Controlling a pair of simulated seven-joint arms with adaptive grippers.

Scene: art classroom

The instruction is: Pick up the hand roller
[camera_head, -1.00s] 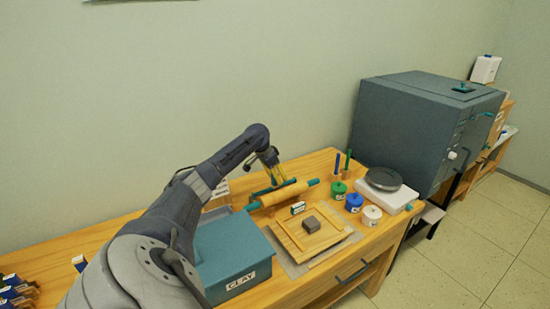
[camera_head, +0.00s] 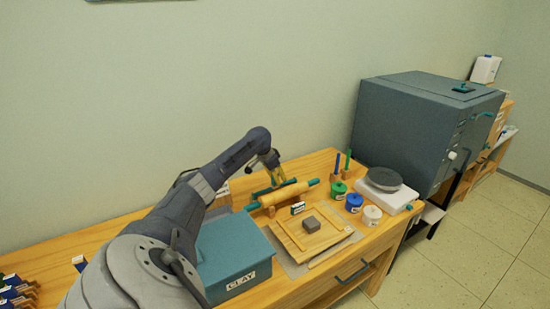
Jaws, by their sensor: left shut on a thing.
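My left gripper (camera_head: 277,179) is over the back of the table, just behind a wooden rolling pin (camera_head: 284,195) with teal handles. My right gripper is not in view.
A teal clay box (camera_head: 232,250) stands near my left arm. Paint jars (camera_head: 354,202), a white scale (camera_head: 385,196) and a large grey kiln (camera_head: 425,125) are to the right.

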